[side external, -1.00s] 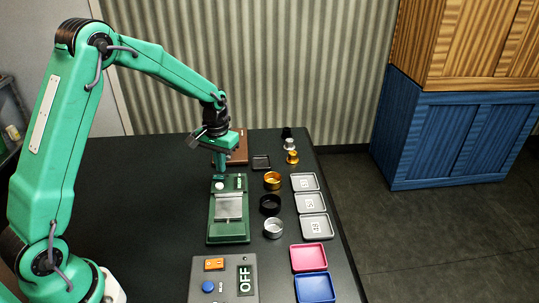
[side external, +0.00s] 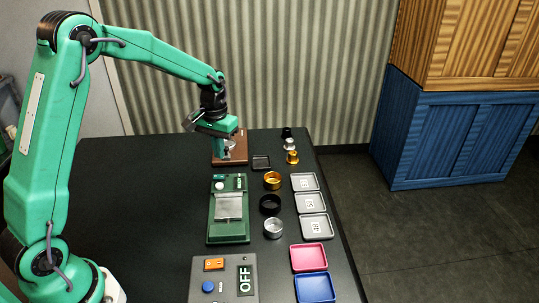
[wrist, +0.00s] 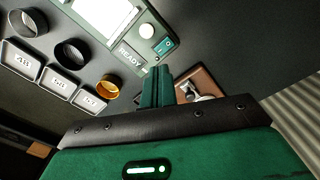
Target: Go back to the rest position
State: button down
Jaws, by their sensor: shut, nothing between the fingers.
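My gripper (side external: 222,158) hangs above the table's far part, in front of the brown block with a silvery part (side external: 238,147). Its green fingers are together with nothing between them, as the wrist view (wrist: 157,87) shows. The green device (side external: 229,225) with a pale plate, a white knob (side external: 220,186) and a small display stands nearer the camera. The wrist view shows its knob (wrist: 147,31) and a "READY" label, apart from the fingers. The gripper partly hides the brown block.
Gold (side external: 272,180), black (side external: 269,204) and silver (side external: 273,228) rings stand right of the device, beside numbered grey trays (side external: 311,203). Pink (side external: 309,258) and blue (side external: 314,288) trays and a grey box reading "OFF" (side external: 225,280) are in front. The table's left side is clear.

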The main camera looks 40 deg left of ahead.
jog(key=s+d+r+m+t, duration=0.1)
jog(key=s+d+r+t, duration=0.15)
jog(key=s+r, duration=0.5)
jog(key=s+d+r+m+t, duration=0.15)
jog(key=s+d+r, duration=0.25)
jog(key=s+r, duration=0.4)
jog(key=s+d+t, duration=0.1)
jog(key=s, duration=0.8)
jog(key=shift+s+f+t, duration=0.15)
jog(key=shift+f+t, duration=0.15)
jog(key=shift+f, duration=0.1)
